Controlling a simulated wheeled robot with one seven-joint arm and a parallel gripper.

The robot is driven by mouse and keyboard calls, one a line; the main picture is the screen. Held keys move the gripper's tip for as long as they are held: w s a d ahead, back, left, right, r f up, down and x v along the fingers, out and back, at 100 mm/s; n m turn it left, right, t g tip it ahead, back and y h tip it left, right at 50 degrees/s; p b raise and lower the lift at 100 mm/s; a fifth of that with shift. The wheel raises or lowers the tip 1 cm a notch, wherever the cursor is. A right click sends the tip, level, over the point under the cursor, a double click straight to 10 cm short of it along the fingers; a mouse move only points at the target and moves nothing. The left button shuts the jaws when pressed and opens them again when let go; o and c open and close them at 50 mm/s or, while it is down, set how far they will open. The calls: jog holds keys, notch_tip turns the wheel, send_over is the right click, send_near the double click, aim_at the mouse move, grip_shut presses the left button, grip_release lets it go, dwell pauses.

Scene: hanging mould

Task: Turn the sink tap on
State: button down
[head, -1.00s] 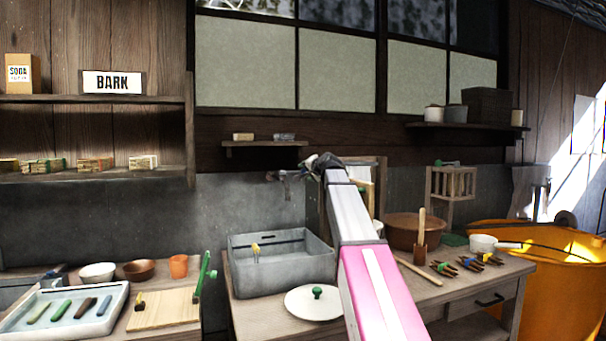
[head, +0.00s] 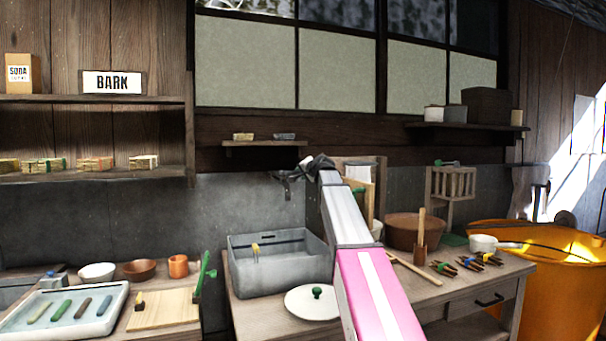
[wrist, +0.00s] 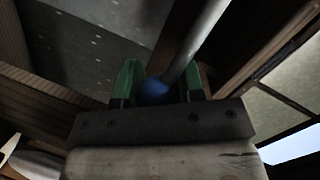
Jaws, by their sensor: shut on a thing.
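The grey sink (head: 262,282) stands on the bench at the middle of the head view, below the wall. In the wrist view, a blue ball-shaped knob (wrist: 155,92) sits between the two green fingers of my gripper (wrist: 157,82). A pale metal rod (wrist: 203,38) runs up and right from beside the knob. My gripper is shut on the blue knob. In the head view, my gripper (head: 290,178) is a small dark shape at the wall above the sink. The tap there cannot be clearly told apart from it.
A small shelf (head: 262,144) is on the wall just above my gripper. A wooden rack (head: 362,185) and a brown bowl (head: 400,231) stand to the right, behind my arm.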

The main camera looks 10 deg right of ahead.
jog(key=shift+s, duration=0.1)
jog(key=s+a+m+g+h, duration=0.2)
jog(key=s+m+g+h, duration=0.3)
jog(key=m+h, duration=0.4)
jog(key=s+a+m+g+h, duration=0.3)
jog(key=s+m+g+h, duration=0.1)
jog(key=s+m+h, duration=0.3)
jog(key=shift+a+m+g+h, duration=0.35)
jog(key=shift+m+h, duration=0.65)
jog(key=shift+h, duration=0.7)
jog(key=shift+s, duration=0.15)
jog(key=shift+f, duration=0.1)
jog(key=c, duration=0.7)
grip_release()
jog(key=shift+c, duration=0.2)
